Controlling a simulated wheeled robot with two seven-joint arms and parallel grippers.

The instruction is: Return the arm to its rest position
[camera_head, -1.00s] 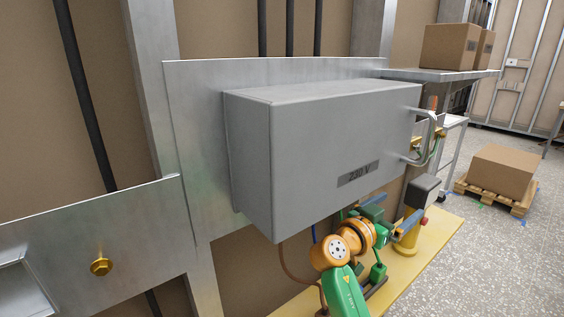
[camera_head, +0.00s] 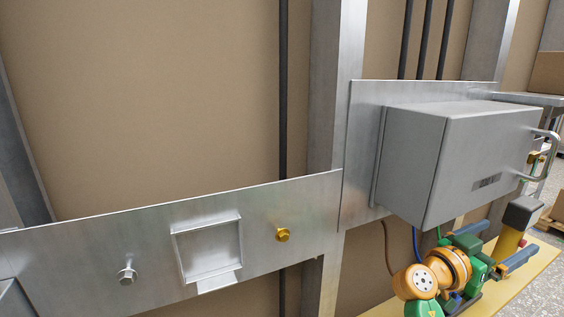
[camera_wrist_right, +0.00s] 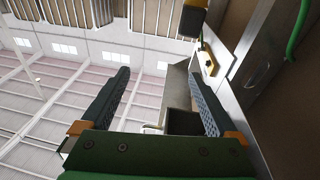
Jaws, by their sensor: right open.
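My right arm (camera_head: 437,277), orange and green, is low at the right of the head view, below the grey 230 V box. My right gripper (camera_head: 509,237) points to the right, its two dark blue fingers apart. In the right wrist view the same gripper (camera_wrist_right: 158,76) shows two dark ridged fingers spread wide with nothing held between them. My left arm and gripper are not in the frames.
The grey box (camera_head: 410,160) sits on a metal wall panel just above my right arm. A yellow post with a dark head (camera_head: 522,212) stands close to the right gripper. A lower panel holds a square recess (camera_head: 207,250), a brass fitting (camera_head: 283,235) and a chrome fitting (camera_head: 127,276).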

